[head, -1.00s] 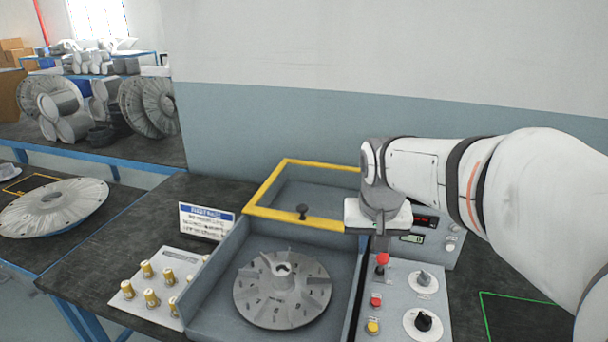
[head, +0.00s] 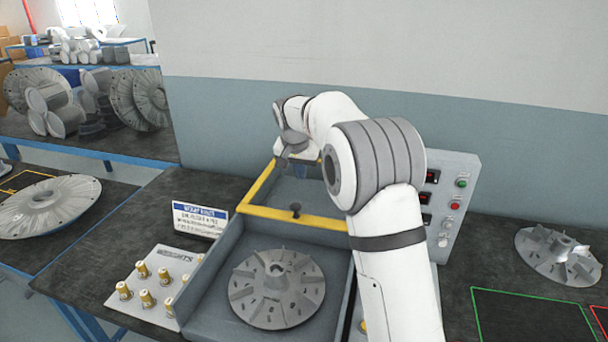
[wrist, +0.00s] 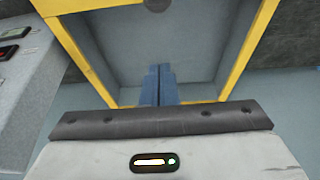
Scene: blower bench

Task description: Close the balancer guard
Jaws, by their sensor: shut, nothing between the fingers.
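The balancer guard (head: 255,190) is a yellow-edged frame with a clear or grey panel. It sits over the rear of the grey balancer box, with a black knob (head: 295,210) on its front bar. The front is uncovered, and the finned grey rotor (head: 277,288) lies exposed there. My gripper (head: 283,163) is at the guard's back edge, apart from the knob. In the wrist view its blue fingers (wrist: 160,70) are together and empty, seen against the guard's panel. The knob (wrist: 157,4) shows at the top edge there. Whether the fingers touch the guard I cannot tell.
A weights tray with brass pieces (head: 145,285) and a sign (head: 200,218) stand left of the box. A control panel (head: 458,195) stands to the right. My arm hides much of the box's right side. Another impeller (head: 558,255) lies far right. A wall stands behind.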

